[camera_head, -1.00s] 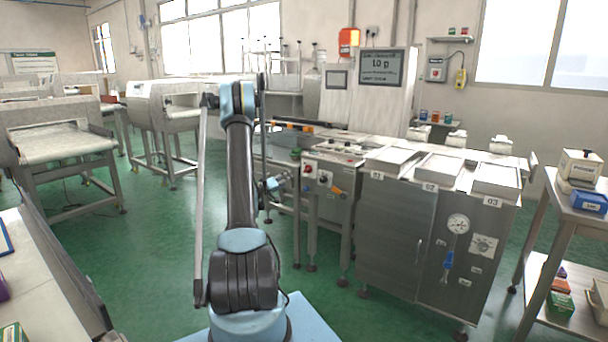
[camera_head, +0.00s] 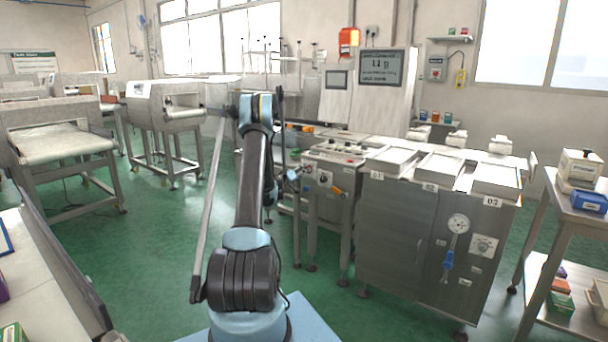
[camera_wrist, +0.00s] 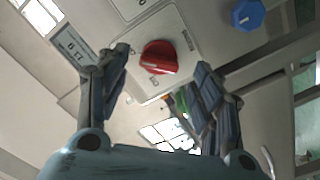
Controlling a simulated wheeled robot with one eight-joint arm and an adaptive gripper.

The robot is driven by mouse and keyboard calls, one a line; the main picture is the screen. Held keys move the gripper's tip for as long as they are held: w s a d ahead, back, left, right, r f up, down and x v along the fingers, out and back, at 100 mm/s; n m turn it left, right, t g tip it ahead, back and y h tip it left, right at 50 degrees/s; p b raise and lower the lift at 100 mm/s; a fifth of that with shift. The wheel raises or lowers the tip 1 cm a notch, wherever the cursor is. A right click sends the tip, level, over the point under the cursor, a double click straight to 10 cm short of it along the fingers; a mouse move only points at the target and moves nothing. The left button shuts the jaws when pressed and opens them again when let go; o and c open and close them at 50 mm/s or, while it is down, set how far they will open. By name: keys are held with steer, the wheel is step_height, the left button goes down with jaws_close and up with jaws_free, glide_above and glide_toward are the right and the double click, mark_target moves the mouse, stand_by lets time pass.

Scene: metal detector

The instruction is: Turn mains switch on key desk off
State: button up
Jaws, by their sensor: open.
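In the wrist view a red rotary switch (camera_wrist: 158,57) sits on a pale square plate with small markings. I take it for the mains switch; its exact setting is hard to read. My gripper (camera_wrist: 163,60) is open, with one finger on each side of the red switch in that view. I cannot tell whether the fingers touch it. In the head view my gripper (camera_head: 292,178) is at the left side of the key desk (camera_head: 342,172), partly hiding its front. The red switch is not clear there.
A blue knob (camera_wrist: 247,14) is at the upper right in the wrist view. A steel cabinet (camera_head: 395,235) with numbered trays stands right of the key desk. A side table (camera_head: 570,205) is at the far right. Green floor (camera_head: 150,260) is open on the left.

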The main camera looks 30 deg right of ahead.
steer(key=shift+x, duration=1.7)
steer(key=shift+c, duration=0.6)
steer(key=c, duration=0.9)
